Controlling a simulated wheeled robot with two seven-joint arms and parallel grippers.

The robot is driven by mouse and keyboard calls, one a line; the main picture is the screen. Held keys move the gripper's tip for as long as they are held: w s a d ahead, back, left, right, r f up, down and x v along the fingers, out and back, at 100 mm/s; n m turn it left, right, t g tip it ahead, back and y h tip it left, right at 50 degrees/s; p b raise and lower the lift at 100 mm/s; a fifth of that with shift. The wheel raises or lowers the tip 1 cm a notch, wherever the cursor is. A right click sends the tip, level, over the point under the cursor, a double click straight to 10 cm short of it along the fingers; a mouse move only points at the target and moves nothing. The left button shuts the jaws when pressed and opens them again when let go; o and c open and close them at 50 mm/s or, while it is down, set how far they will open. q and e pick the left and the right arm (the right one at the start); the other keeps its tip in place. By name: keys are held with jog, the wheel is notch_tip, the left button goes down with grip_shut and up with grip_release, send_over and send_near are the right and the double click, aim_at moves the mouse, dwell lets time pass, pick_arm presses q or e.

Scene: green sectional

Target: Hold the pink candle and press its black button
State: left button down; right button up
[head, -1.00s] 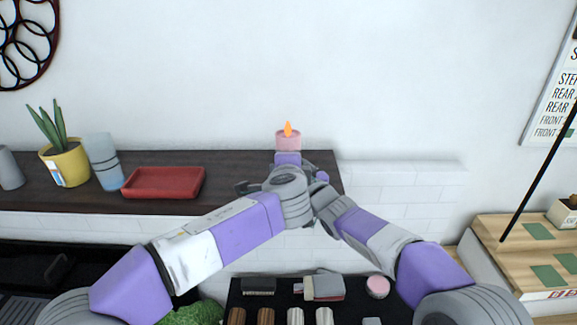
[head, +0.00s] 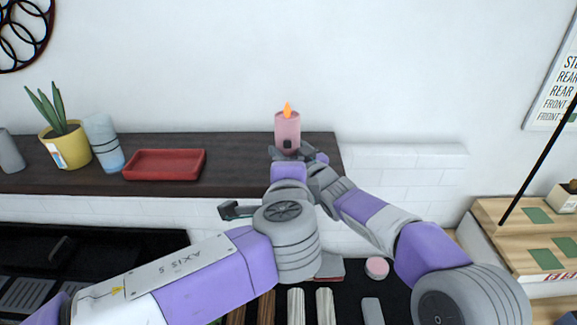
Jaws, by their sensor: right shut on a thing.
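The pink candle (head: 287,128) stands upright at the back edge of the dark shelf, against the white wall, with an orange flame tip on top. Its black button (head: 287,145) shows low on the side facing me. My right gripper (head: 291,153) is shut on the candle near its base, coming in from the right. My left arm's end (head: 288,173) is just in front of and below the candle. The left fingers cannot be made out clearly, so I cannot tell their opening or whether they touch the button.
A red tray (head: 165,165), a blue-grey cup (head: 103,145) and a yellow plant pot (head: 66,147) stand on the dark shelf (head: 235,158) to the left. A lower black surface holds several small items, including a round pink one (head: 377,268). A wooden table (head: 510,235) is at right.

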jog(key=shift+d+f, duration=0.1)
jog(key=o, duration=1.2)
jog(key=shift+w, duration=0.1)
